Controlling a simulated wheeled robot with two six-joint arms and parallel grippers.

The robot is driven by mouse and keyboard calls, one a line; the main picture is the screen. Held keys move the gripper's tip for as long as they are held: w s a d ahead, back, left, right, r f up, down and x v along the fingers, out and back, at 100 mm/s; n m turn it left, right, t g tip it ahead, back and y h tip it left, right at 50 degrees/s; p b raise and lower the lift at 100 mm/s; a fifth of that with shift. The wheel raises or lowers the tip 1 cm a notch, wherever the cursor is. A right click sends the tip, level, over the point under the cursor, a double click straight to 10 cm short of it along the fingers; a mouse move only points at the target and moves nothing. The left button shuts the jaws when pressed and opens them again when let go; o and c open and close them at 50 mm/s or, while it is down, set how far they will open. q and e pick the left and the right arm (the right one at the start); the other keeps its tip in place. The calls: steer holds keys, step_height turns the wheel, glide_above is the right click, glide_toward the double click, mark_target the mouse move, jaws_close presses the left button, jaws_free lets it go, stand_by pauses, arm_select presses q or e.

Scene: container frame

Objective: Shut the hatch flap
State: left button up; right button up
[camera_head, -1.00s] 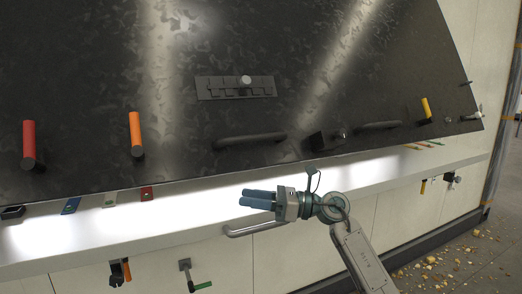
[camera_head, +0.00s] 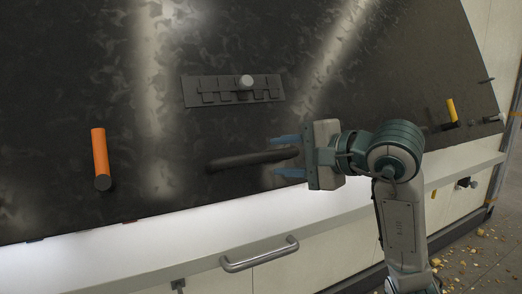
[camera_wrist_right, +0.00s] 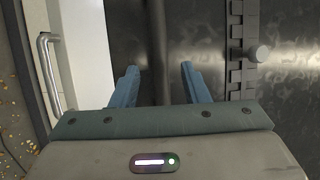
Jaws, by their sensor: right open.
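The hatch flap (camera_head: 230,40) is a large dark, mottled panel that slants across the head view above a white ledge. A black bar handle (camera_head: 240,160) runs along its lower part. My right gripper (camera_head: 277,156) is open, with one blue finger above the handle's right end and one below. In the right wrist view the dark bar (camera_wrist_right: 155,50) shows between the two blue fingers, with no finger visibly closed on it. The handle's right end is partly hidden by the gripper. My left gripper is not in view.
A grey slotted plate with a round knob (camera_head: 245,82) sits above the handle. An orange peg (camera_head: 100,155) and a yellow peg (camera_head: 452,110) stick out of the panel. A white ledge (camera_head: 170,240) and a metal drawer handle (camera_head: 260,255) lie below. Yellow crumbs litter the floor at right.

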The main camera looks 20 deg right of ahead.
mark_target(265, 156)
steer(key=p+x, duration=0.2)
steer(key=x, duration=0.2)
steer(key=shift+w+a, duration=0.2)
steer(key=shift+w, duration=0.15)
steer(key=shift+w+a+f, duration=0.1)
steer(key=shift+w+a, duration=0.05)
steer(key=shift+w, duration=0.1)
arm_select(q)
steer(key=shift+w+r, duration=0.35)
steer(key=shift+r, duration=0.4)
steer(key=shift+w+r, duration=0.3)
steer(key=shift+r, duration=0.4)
arm_select(e)
steer(key=shift+w+a+f, duration=0.15)
steer(key=shift+w+f, duration=0.1)
steer(key=shift+w, duration=0.25)
steer(key=shift+c, duration=0.3)
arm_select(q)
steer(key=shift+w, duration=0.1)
arm_select(e)
jaws_close()
